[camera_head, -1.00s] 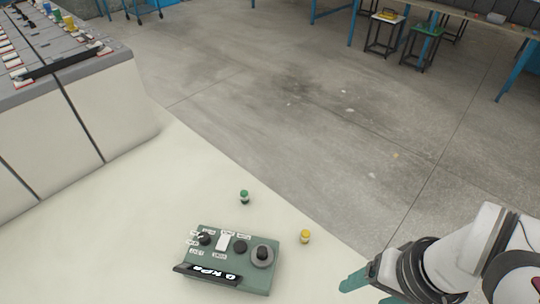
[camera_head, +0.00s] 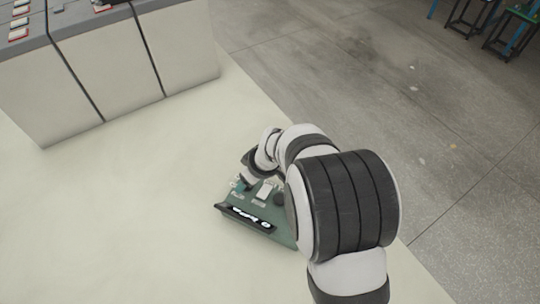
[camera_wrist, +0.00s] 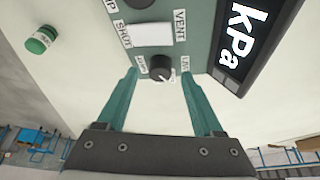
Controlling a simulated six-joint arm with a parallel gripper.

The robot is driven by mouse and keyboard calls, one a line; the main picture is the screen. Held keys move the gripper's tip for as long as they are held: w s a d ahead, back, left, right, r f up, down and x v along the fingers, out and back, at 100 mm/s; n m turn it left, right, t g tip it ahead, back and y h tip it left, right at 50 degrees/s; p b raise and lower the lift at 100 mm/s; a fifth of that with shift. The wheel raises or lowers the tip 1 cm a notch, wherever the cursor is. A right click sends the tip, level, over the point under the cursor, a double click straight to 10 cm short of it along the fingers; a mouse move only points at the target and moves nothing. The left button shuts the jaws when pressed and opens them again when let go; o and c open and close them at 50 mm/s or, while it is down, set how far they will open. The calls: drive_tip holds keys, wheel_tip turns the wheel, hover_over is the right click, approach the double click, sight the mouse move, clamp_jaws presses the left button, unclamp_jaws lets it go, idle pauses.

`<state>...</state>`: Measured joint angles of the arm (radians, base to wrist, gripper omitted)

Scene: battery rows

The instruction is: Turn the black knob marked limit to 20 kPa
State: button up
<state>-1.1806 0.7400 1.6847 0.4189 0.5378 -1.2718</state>
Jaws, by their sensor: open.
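The teal control box (camera_head: 268,220) lies on the pale tabletop, partly hidden by my arm in the head view. In the wrist view a small black knob (camera_wrist: 161,66) with a white pointer mark sits on the box face, with small labels beside it, the right one partly covered by a finger. My gripper (camera_wrist: 159,76) is open, with one teal finger on each side of this knob in the picture. I cannot tell whether the fingers touch it. The display (camera_wrist: 240,34) shows "kPa"; its number is cut off there and unclear in the head view.
A white switch (camera_wrist: 151,35) between labels SHUT and VENT is close to the knob. Another dark knob (camera_wrist: 139,3) is at the top edge. A small green-capped container (camera_wrist: 41,40) stands beside the box. A pale cabinet (camera_head: 110,75) is at the back left; the left tabletop is clear.

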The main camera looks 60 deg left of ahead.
drive_tip(key=shift+s+a+f, duration=0.1)
drive_tip(key=shift+a+f, duration=0.15)
drive_tip(key=shift+f, duration=0.35)
drive_tip(key=shift+c, duration=0.2)
clamp_jaws()
